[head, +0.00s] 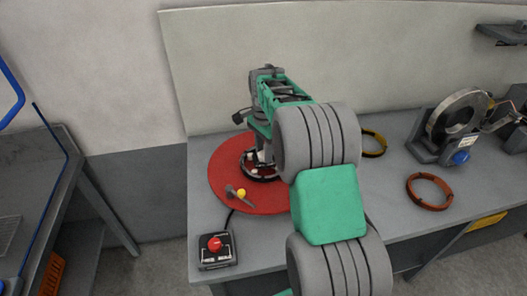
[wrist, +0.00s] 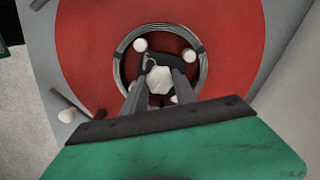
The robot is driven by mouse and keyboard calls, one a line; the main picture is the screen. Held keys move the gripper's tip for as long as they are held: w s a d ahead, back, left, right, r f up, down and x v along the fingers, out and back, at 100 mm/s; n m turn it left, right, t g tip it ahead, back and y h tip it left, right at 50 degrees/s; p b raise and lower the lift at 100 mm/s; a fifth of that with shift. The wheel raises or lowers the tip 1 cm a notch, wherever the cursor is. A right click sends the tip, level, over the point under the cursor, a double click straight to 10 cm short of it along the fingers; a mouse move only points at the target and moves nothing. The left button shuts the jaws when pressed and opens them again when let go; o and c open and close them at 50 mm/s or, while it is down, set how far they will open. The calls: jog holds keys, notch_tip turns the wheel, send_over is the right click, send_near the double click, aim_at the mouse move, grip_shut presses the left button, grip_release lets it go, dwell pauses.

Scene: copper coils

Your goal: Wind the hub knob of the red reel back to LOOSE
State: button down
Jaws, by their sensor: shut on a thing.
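The red reel (head: 228,180) is a large flat red disc lying on the grey bench at the left, and it also fills much of the wrist view (wrist: 88,40). A dark ring surrounds its hub, with white round pegs inside. My gripper (head: 262,158) comes down over the hub from above. In the wrist view its two fingers (wrist: 158,82) are closed on either side of the pale, faceted hub knob (wrist: 159,80). A dark pointer-like piece lies just above the knob. No LOOSE marking is readable, and my wrist hides part of the hub.
A control box with a red button (head: 215,243) sits at the bench's front left. A small yellow knob (head: 241,193) stands on the reel's near side. An orange ring (head: 429,191), a yellow ring (head: 373,143) and a machine with a metal coil (head: 459,117) are to the right.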

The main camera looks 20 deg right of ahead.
jog(key=n, duration=2.1)
jog(key=shift+n, duration=0.3)
jog(key=n, duration=0.3)
jog(key=shift+n, duration=2.3)
jog(key=shift+r, duration=0.1)
jog(key=c, duration=1)
grip_release()
